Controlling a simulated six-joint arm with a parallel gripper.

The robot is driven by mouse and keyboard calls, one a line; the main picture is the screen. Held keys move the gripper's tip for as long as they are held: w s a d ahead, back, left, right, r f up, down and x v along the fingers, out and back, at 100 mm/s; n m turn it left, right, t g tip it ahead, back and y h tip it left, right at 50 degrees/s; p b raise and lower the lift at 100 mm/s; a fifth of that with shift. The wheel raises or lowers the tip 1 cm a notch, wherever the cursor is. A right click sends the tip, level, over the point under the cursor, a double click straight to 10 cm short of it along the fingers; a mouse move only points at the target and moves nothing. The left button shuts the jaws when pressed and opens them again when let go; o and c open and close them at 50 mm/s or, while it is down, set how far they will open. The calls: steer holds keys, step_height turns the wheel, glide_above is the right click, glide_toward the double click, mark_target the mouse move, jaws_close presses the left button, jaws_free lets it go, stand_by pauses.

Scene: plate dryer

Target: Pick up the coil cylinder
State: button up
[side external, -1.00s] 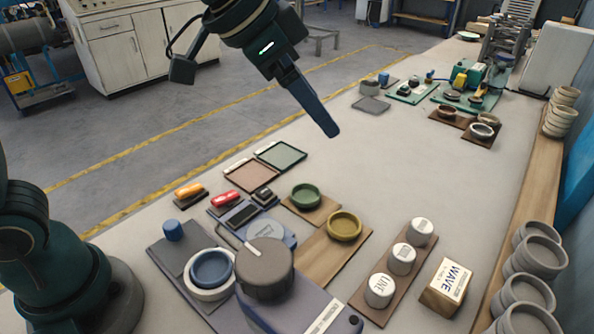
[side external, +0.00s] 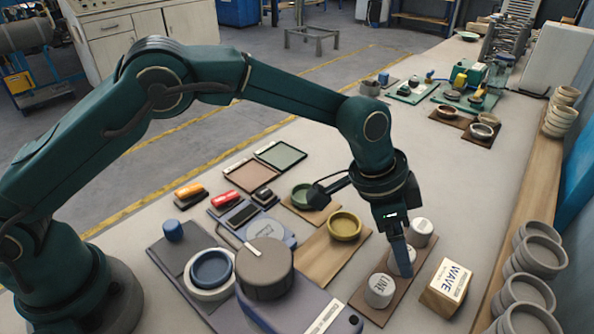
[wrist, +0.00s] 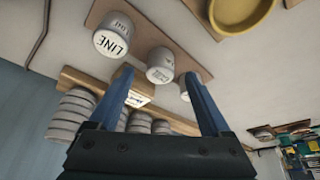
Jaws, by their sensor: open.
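Three white cylinders stand in a row on a brown board (side external: 370,309). The near one (side external: 379,292) reads LINE and also shows in the wrist view (wrist: 113,38). The middle one (wrist: 160,66) has a blurred label that could be COIL; I cannot read it surely. The far one (side external: 421,228) has a label too small to read. My gripper (side external: 404,268) points down at the middle cylinder and partly hides it in the side view. In the wrist view its blue fingers (wrist: 158,74) are spread, with the middle cylinder between them in the picture; contact cannot be told.
A box marked WAVE (side external: 447,290) stands right of the board. A yellow bowl (side external: 345,224) and a green bowl (side external: 305,196) lie to the left. Stacked grey bowls (side external: 525,290) line the right edge.

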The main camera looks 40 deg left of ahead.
steer(key=shift+x, duration=1.05)
jaws_close()
steer(key=shift+r, duration=0.15)
